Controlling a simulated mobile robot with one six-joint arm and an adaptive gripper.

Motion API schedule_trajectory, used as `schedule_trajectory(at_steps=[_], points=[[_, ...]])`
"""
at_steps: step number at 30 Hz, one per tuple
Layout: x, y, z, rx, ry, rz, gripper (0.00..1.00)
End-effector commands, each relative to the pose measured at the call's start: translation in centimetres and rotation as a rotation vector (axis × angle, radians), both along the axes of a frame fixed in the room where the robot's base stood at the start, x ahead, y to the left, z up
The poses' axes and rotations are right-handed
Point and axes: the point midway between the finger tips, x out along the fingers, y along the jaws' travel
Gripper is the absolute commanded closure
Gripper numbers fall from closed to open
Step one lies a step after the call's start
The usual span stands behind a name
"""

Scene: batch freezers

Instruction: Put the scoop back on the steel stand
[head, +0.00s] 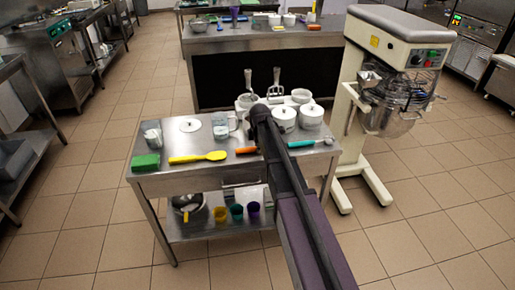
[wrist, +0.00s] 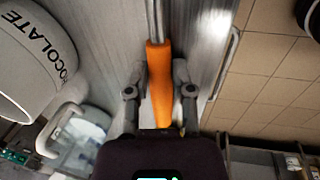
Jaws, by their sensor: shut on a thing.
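In the wrist view, my gripper (wrist: 160,84) is shut on an orange handle (wrist: 159,100) with a thin metal shaft (wrist: 155,22) running out of the top of the picture. I take it for the scoop; its working end is out of view. In the head view, an orange piece (head: 246,150) shows just left of my arm, low over the steel table (head: 225,172). My arm hides the fingertips there. Two upright metal tools (head: 276,76) stand at the table's back; I cannot tell whether the steel stand is there.
A white tub lettered CHOCOLATE (wrist: 22,65) and a clear jug (wrist: 82,135) are left of my gripper. White lidded pots (head: 311,115), a teal-handled tool (head: 300,144), a yellow spatula (head: 200,157) and a green sponge (head: 146,162) lie around. A mixer (head: 390,75) stands right.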

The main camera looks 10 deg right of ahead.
Motion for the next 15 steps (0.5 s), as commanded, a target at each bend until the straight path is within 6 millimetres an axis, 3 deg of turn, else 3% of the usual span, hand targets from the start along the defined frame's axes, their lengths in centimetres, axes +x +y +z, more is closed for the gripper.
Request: schedule_trajectory(at_steps=[6, 7, 10, 15], points=[[-0.01, 0.01, -0.42, 0.0, 0.0, 0.0, 1.0], [0.0, 0.01, -0.34, 0.0, 0.0, 0.0, 0.63], [0.01, 0.01, -0.28, 0.0, 0.0, 0.0, 0.35], [0.01, 0.0, -0.28, 0.0, 0.0, 0.0, 0.35]])
